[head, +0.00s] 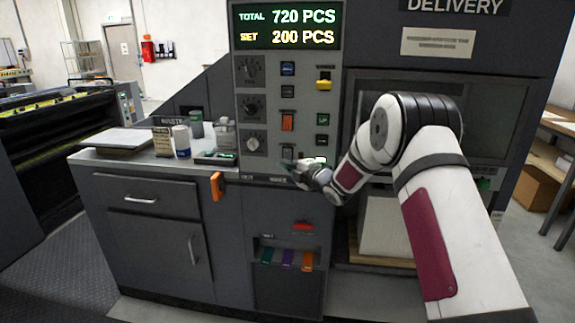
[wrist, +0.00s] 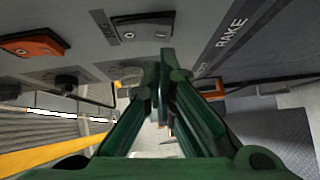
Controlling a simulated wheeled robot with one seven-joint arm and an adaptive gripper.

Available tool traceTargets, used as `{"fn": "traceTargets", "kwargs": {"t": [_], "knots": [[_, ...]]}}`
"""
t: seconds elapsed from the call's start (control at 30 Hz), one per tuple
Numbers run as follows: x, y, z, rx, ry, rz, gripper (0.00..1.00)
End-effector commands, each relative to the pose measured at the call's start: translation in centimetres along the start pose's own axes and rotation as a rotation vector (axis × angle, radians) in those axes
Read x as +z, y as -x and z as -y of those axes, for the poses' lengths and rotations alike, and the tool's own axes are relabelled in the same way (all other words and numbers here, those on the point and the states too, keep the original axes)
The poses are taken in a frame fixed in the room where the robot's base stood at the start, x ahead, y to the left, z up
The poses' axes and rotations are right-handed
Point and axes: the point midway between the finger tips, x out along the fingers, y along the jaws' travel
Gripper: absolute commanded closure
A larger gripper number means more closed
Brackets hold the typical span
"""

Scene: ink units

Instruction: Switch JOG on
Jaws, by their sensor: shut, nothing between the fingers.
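In the head view a dark switch (head: 287,152) low on the control panel appears to be the same one. I cannot tell which side of the rocker is pressed in. My gripper (wrist: 165,62) has green fingers, shut and empty, with their tips just below the switch in the wrist view. I cannot tell whether they touch the panel. In the head view my gripper (head: 290,166) is at the panel's lower edge.
An orange rocker (wrist: 33,43) and a black knob (wrist: 67,82) are near the JOG switch. A BRAKE label (wrist: 230,33) lies to its right. A counter display (head: 285,26) tops the panel.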

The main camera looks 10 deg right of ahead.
Motion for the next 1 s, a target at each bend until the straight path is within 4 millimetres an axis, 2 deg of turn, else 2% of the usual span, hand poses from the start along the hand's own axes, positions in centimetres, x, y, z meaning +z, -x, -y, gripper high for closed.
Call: {"fn": "traceTargets", "kwargs": {"t": [0.2,1.0], "knots": [[0.7,-0.8,0.0,0.000,0.000,-0.001,1.00],[1.2,-1.4,0.3,0.050,0.050,-0.002,1.00]]}}
